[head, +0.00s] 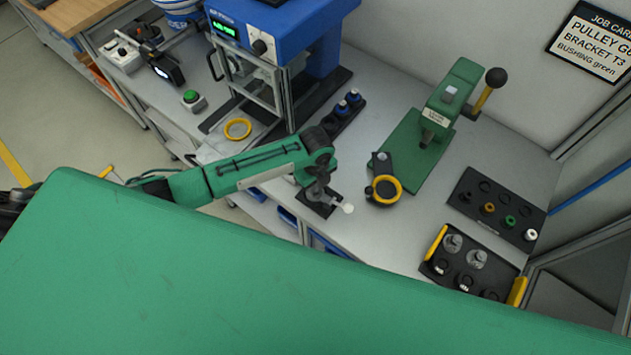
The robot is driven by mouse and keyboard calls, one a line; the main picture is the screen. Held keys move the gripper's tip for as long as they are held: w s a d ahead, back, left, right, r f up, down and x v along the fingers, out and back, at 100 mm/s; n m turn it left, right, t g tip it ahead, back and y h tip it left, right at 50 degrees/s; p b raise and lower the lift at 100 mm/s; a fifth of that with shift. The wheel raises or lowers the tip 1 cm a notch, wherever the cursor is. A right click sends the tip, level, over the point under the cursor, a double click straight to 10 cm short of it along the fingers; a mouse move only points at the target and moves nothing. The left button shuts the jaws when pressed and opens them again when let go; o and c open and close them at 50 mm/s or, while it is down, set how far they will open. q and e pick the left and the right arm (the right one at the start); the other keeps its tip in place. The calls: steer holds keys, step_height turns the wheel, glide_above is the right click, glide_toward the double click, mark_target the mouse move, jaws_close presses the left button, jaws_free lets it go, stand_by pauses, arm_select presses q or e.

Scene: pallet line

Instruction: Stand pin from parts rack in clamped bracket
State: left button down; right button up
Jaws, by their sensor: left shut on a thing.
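My left gripper (322,186) is at the front edge of the bench, at the end of the green arm from the left. It is shut on a small part with a pale round end (347,208); the gripper hides most of it, so I cannot tell if it is the pin. A dark flat plate (312,208) lies beneath the gripper. A black arm-shaped piece with a yellow ring (386,190) lies to its right; I cannot tell if this is the bracket. A black parts rack (465,198) holds small coloured parts at the right. My right gripper is not in view.
A green hand press (436,125) with a black-knobbed lever stands behind the yellow ring. A black tray with yellow handles (437,243) holds silver parts at front right. A blue machine (285,30) and a small rack (345,122) stand at the back left. A green surface fills the foreground.

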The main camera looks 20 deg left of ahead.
mark_target(316, 186)
arm_select(q)
steer(key=shift+f, duration=0.15)
steer(key=c, duration=1.3)
jaws_free()
steer(key=shift+o, duration=0.2)
steer(key=shift+r, duration=0.65)
step_height(316, 186, up, 11)
steer(key=b, duration=0.3)
